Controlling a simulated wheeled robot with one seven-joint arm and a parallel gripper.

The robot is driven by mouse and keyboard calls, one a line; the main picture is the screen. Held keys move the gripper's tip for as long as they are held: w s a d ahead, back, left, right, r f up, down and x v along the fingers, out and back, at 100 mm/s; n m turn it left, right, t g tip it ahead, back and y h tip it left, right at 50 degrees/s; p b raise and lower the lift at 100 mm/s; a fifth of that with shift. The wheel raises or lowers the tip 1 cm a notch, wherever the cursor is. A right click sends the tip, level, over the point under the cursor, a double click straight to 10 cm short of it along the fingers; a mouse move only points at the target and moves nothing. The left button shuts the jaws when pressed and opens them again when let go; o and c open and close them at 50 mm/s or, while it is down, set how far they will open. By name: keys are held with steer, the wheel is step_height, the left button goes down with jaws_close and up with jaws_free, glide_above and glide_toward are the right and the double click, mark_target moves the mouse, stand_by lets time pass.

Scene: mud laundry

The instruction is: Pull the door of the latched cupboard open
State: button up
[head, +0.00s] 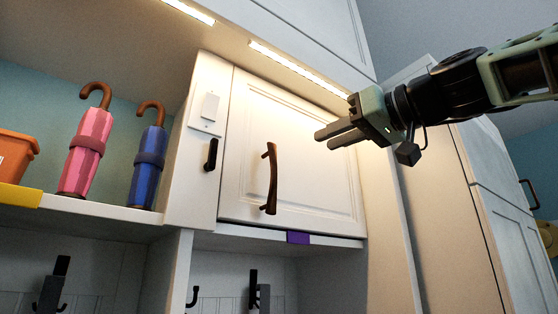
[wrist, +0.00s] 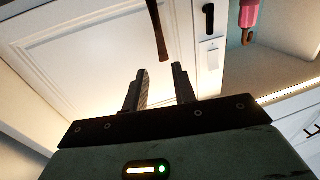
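The cupboard door (head: 318,165) is a white panelled door, shut in its frame, with a brown curved upright handle (head: 271,178) near its left edge. Left of it, on the white side panel, is a black latch handle (head: 211,154) below a pale plate. My gripper (head: 326,137) is in front of the door, right of the brown handle and apart from it. In the wrist view the two fingers (wrist: 160,82) stand apart with nothing between them.
A pink umbrella (head: 86,150) and a blue umbrella (head: 149,165) stand on the open shelf at left, near an orange bin (head: 14,158). A purple tag (head: 298,238) is on the edge below the door. Black hooks (head: 254,290) hang underneath. The space before the door looks clear.

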steer(key=p+x, duration=0.6)
steer(key=x, duration=0.9)
steer(key=shift+a+p, duration=0.15)
steer(key=shift+p, duration=0.15)
steer(key=shift+f, duration=0.1)
jaws_close()
